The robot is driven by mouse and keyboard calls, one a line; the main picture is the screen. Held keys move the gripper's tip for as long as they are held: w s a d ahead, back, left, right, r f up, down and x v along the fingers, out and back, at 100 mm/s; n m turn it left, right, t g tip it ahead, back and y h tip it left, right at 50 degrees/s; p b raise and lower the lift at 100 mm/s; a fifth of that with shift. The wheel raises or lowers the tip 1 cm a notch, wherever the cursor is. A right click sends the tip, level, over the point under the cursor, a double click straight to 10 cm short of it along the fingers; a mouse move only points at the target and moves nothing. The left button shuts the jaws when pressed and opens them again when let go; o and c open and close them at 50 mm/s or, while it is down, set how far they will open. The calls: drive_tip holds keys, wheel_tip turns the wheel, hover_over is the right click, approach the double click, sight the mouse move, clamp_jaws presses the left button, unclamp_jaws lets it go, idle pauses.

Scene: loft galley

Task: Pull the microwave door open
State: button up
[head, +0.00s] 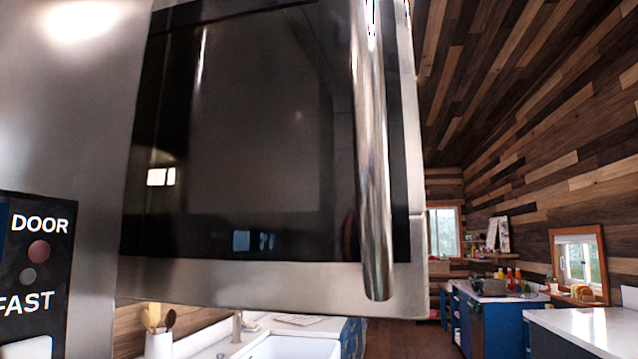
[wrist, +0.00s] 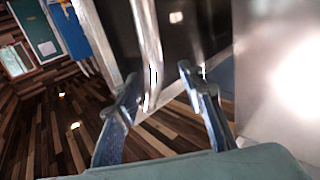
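The microwave door (head: 265,150) fills much of the head view, with dark glass in a steel frame. A vertical steel bar handle (head: 374,180) runs down its right side. I cannot tell whether the door is shut or slightly ajar. In the wrist view the handle (wrist: 149,45) comes down between the two fingers of my gripper (wrist: 158,74). My gripper is open, with a gap between its fingers; contact with the handle cannot be made out. Dark door glass (wrist: 200,35) shows behind the right finger. My gripper does not show in the head view.
A steel panel with a button label reading DOOR (head: 38,225) stands left of the door. Below are a white sink (head: 285,347) and a utensil crock (head: 159,345). Blue cabinets (head: 488,322) and a pale counter (head: 590,328) stand at the right, with open floor (head: 390,338) between.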

drive_tip(key=s+p, duration=0.2)
drive_tip(key=s, duration=0.9)
drive_tip(key=shift+s+a+p, duration=0.3)
drive_tip(key=shift+s+a, duration=0.05)
drive_tip(key=shift+a, duration=0.05)
idle(0.8)
